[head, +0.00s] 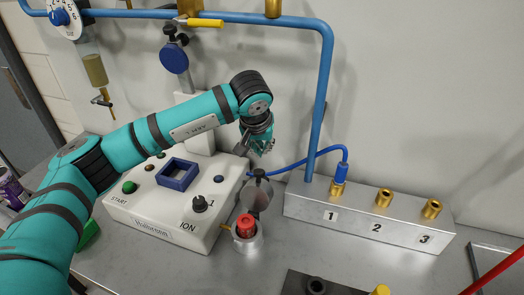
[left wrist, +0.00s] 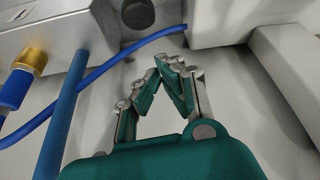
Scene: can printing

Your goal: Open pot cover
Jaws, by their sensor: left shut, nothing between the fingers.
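My right gripper is not in view.
The white control box (head: 150,222) has buttons, a knob and a blue square frame (head: 178,174). A metal block (head: 370,222) with brass fittings numbered 1 to 3 stands at right. A blue hose (head: 300,160) runs behind the cover to fitting 1. A blue pipe (head: 321,100) rises behind the block.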

